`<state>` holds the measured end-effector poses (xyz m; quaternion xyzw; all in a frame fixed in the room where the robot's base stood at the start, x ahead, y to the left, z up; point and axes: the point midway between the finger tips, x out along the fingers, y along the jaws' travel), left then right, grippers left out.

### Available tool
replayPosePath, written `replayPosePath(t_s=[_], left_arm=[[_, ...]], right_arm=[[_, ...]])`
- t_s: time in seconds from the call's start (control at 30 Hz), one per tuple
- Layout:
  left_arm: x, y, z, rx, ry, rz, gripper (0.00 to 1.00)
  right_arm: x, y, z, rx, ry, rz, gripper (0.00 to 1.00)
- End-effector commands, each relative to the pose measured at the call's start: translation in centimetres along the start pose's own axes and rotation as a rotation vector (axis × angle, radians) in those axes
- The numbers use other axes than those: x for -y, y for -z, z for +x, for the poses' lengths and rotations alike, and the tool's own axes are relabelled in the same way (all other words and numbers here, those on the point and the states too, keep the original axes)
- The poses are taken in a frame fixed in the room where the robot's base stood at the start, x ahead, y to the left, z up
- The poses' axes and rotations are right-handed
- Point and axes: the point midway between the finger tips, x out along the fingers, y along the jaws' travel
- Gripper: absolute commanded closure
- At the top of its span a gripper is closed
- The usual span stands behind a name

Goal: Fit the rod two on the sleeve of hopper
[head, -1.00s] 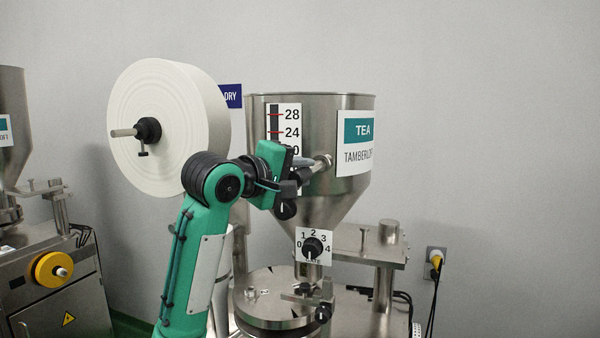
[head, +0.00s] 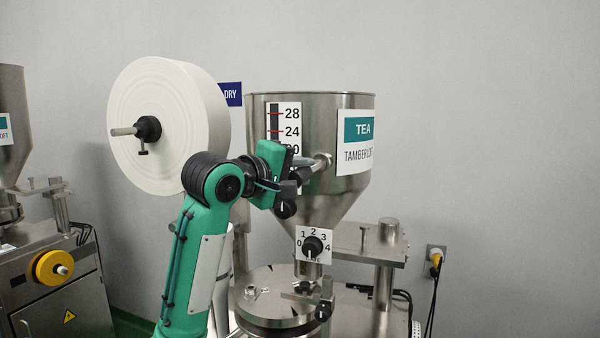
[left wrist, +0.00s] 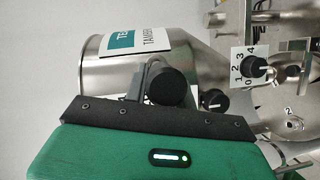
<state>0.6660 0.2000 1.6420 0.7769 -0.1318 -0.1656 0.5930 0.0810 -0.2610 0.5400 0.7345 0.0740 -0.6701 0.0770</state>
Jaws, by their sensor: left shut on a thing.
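The steel hopper (head: 345,195) with the TEA label stands in the middle of the head view; it also shows in the left wrist view (left wrist: 165,65). A short steel stub (head: 325,160) sticks out of its front, likely the sleeve. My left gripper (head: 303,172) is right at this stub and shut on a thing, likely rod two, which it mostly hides. In the left wrist view a round black end (left wrist: 170,85) shows just beyond the gripper's edge. Whether the rod touches or sits in the sleeve I cannot tell. My right gripper is out of view.
A big white paper roll (head: 165,125) hangs close behind my left arm. A rate dial (head: 312,245) and a round steel table (head: 270,300) sit below the hopper. Another machine (head: 50,270) stands at the left. The wall side at the right is open.

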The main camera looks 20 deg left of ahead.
Motion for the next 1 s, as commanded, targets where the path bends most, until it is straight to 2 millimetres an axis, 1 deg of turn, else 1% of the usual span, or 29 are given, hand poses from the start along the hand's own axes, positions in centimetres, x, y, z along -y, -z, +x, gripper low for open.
replayPosePath(t_s=[0.2,0.53,1.0], left_arm=[[-0.2,0.0,0.0,0.0,-0.002,0.0,1.0],[-0.1,0.0,0.0,-0.001,-0.002,0.0,1.0],[-0.1,0.5,1.0,0.0,-0.001,0.0,1.0]], right_arm=[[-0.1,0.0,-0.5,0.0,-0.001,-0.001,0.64],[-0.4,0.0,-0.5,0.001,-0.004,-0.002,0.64],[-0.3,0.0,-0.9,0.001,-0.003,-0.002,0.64]])
